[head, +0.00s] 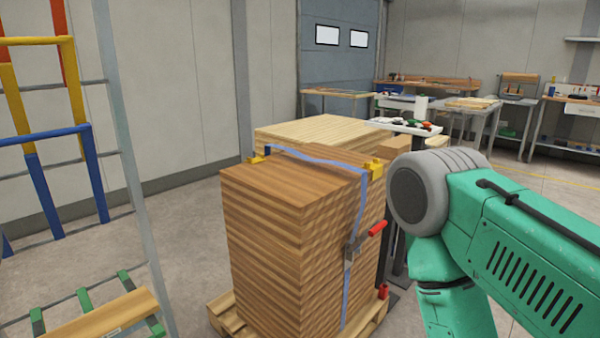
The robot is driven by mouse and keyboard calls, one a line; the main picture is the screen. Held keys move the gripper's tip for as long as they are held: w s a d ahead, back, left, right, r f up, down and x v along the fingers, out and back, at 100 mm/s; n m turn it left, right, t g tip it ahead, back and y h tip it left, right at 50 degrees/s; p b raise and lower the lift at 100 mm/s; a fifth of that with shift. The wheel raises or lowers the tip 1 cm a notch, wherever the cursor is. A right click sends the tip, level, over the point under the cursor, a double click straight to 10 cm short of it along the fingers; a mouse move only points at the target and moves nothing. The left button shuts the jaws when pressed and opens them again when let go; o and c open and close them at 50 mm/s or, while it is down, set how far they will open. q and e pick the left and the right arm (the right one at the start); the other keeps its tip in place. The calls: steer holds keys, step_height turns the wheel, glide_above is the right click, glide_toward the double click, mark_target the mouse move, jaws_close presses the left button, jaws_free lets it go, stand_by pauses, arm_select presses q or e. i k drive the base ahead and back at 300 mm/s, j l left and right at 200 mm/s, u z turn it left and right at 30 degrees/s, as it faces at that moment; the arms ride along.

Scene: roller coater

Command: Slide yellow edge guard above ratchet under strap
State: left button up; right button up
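A blue strap (318,160) runs across the top of a stack of wooden boards (262,240) and down its right-hand face. The ratchet (351,251), with a red handle (377,229), sits on the strap partway down that face. A yellow edge guard (376,172) is at the top right edge above the ratchet, right beside the strap; I cannot tell whether any of it is under the strap. Another yellow guard (257,159) is at the far left top edge by the strap. Neither gripper is in view; my green right arm fills the right foreground.
The stack stands on a wooden pallet (222,312). A lighter board stack (318,131) is behind it. A metal rack (130,170) with coloured bars stands at left. Workbenches line the back. Bare floor (185,225) lies between rack and stack.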

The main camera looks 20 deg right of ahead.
mark_target(378, 168)
steer(key=u, duration=0.25)
steer(key=i+l+u, duration=0.25)
steer(key=l, duration=0.2)
steer(key=l+u, duration=0.3)
steer(key=l, duration=0.2)
steer(key=i+l+u, duration=0.25)
steer(key=l, duration=1.5)
steer(key=i+l+u, duration=0.1)
steer(key=l, duration=1.15)
steer(key=i, duration=0.05)
